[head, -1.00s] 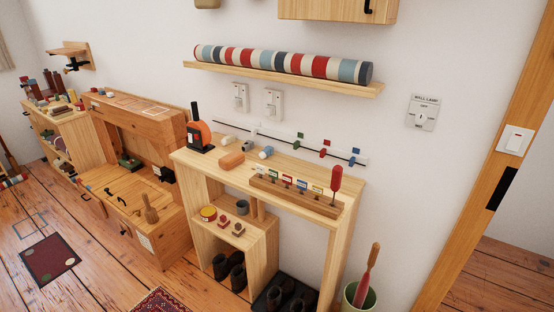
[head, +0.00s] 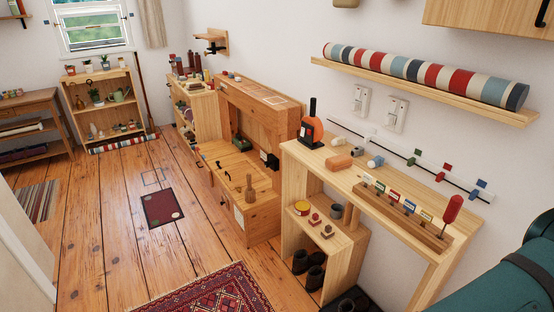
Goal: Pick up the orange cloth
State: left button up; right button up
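A small pale orange roll (head: 339,163) lies on top of the light wooden side table (head: 350,180), near its back left end. It is the only soft-looking orange thing that I see, but I cannot tell for sure that it is cloth. A white roll (head: 337,141) and a blue-and-white roll (head: 375,162) lie close to it. Neither of my grippers is in view.
An orange-and-black device (head: 312,131) stands left of the rolls. A wooden rack with coloured tags (head: 405,207) and a red-handled tool (head: 453,210) are at the front right. A dark teal shape (head: 525,270) blocks the lower right corner. Floor (head: 110,240) on the left is open.

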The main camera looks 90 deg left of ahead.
aim_at(338, 162)
jog(key=u, duration=2.65)
jog(key=i+l+u, duration=0.1)
jog(key=i+u, duration=0.3)
jog(key=i, duration=0.15)
